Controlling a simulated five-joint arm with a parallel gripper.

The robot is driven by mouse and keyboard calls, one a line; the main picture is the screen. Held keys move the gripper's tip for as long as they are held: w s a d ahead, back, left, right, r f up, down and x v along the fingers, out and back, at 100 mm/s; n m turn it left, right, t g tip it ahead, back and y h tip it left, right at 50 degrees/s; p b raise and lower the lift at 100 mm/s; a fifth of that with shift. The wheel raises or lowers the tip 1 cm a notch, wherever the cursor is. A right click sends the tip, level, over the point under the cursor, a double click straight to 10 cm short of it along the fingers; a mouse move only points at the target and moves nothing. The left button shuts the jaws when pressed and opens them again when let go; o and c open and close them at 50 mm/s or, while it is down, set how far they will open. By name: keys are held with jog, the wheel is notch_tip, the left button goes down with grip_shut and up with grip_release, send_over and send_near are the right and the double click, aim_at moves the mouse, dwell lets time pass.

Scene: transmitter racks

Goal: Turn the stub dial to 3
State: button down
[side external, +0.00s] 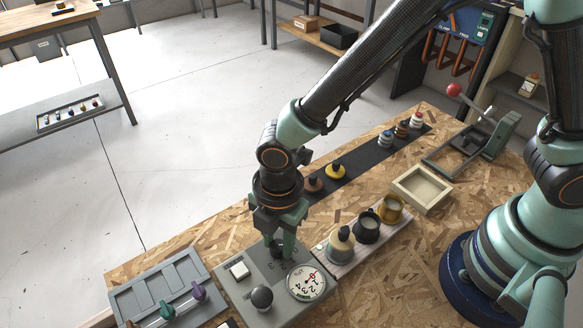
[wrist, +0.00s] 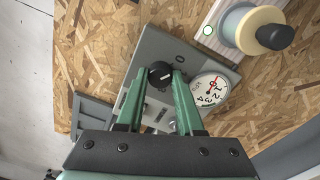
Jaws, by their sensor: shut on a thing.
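The stub dial is a short black knob (wrist: 160,73) with a white pointer line on its top, on a grey control box (side external: 232,291). My gripper (side external: 278,248) points down over the far part of the box. In the wrist view its two green fingers stand either side of the knob and are shut on it. The fingers partly hide the knob in the side view. A round white gauge (side external: 306,283) with numbers 0 to 4 and a red needle sits beside the knob. In the wrist view the needle lies near the 0 end; its exact reading is too small to tell.
A grey panel with coloured levers (side external: 182,303) stands left.

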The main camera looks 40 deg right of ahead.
jog(key=m, duration=1.1)
jog(key=shift+a, duration=0.1)
jog(key=m, duration=0.5)
jog(key=shift+s+m, duration=0.1)
jog(key=shift+m, duration=0.3)
jog(key=m, duration=0.6)
jog(key=c, duration=0.5)
grip_release()
jog(key=shift+c, duration=0.2)
